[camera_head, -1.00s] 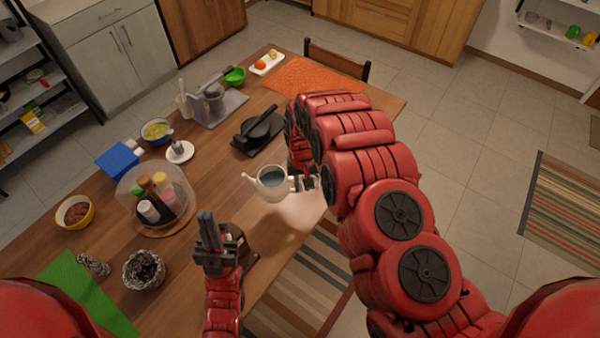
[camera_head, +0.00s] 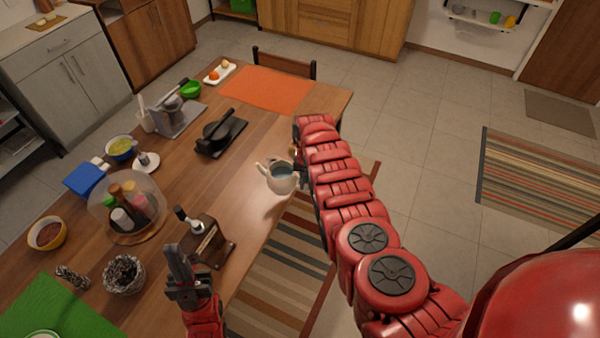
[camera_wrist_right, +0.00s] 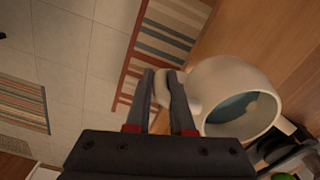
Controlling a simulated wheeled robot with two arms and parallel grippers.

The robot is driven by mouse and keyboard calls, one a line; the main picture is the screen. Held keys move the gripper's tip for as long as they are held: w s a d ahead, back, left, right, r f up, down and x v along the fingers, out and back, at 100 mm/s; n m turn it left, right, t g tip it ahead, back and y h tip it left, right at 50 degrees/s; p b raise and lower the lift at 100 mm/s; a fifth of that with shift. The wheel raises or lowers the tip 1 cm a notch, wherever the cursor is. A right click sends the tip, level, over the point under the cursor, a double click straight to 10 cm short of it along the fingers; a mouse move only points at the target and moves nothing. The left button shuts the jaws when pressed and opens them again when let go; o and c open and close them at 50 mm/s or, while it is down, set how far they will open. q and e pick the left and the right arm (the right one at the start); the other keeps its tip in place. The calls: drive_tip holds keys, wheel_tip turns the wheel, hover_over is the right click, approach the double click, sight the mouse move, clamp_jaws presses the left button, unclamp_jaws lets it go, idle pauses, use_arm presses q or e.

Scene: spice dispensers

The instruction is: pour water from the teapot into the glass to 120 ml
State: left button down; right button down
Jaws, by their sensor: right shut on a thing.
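The white teapot (camera_head: 281,181) is near the table's right edge in the head view, its opening up and its spout to the left. Bluish water shows inside it. My right gripper (camera_head: 303,176) is shut on the teapot's handle. The right wrist view shows the teapot (camera_wrist_right: 205,72) and the fingers (camera_wrist_right: 163,100) on either side of its handle. Whether the teapot touches the table is unclear. I cannot make out a glass.
An orange mat (camera_head: 266,88) lies at the far end.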

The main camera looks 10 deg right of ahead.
drive_tip(key=shift+d+f, duration=0.3)
drive_tip(key=shift+d, duration=0.35)
drive_tip(key=shift+d+f, duration=0.3)
drive_tip(key=shift+d, duration=0.3)
drive_tip(key=shift+m+b, duration=0.3)
drive_tip(key=shift+s+d+f, duration=0.2)
drive_tip(key=shift+d+f, duration=0.25)
drive_tip(key=shift+d, duration=0.3)
drive_tip(key=shift+b, duration=0.3)
drive_tip(key=shift+s+d+f, duration=0.15)
drive_tip(key=shift+d+f, duration=0.35)
drive_tip(key=shift+d, duration=0.1)
